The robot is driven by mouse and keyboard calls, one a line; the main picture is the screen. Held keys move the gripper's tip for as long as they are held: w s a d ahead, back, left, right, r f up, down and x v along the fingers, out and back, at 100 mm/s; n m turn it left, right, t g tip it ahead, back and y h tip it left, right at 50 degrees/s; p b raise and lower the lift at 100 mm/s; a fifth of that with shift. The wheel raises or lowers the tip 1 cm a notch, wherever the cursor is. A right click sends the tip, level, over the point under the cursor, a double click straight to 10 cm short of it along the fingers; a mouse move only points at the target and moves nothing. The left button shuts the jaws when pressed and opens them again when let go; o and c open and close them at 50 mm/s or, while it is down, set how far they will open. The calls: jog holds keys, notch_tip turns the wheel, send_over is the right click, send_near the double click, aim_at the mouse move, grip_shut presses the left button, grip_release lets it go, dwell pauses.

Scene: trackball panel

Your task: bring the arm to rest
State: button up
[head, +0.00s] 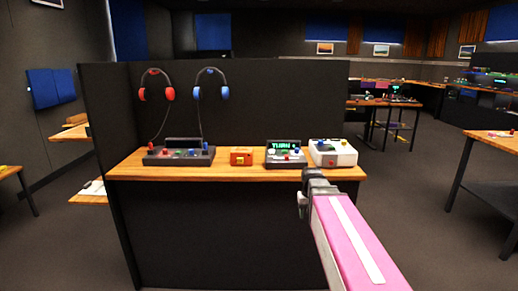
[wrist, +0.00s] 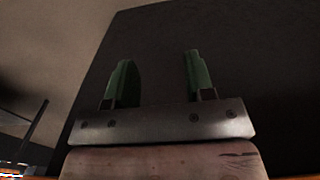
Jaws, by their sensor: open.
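My gripper (head: 303,205) is at the end of my pink arm, in front of the table's front edge at the right in the head view. In the wrist view my gripper (wrist: 158,80) shows two green fingers standing well apart with nothing between them. A dark surface lies beyond the fingers there. In the head view the gripper is small and dark, and its fingers are hard to make out.
The wooden table (head: 130,170) bears a dark button console (head: 180,155), an orange box (head: 241,156), a console with a lit screen (head: 285,154) and a white panel (head: 333,153). Red headphones (head: 142,94) and blue headphones (head: 197,93) hang behind. Open floor (head: 420,200) lies at right.

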jog(key=s+a+f, duration=0.1)
jog(key=s+f, duration=1)
jog(key=f, duration=0.1)
jog(key=shift+a, duration=0.25)
jog(key=shift+w, duration=0.15)
dwell(1.1)
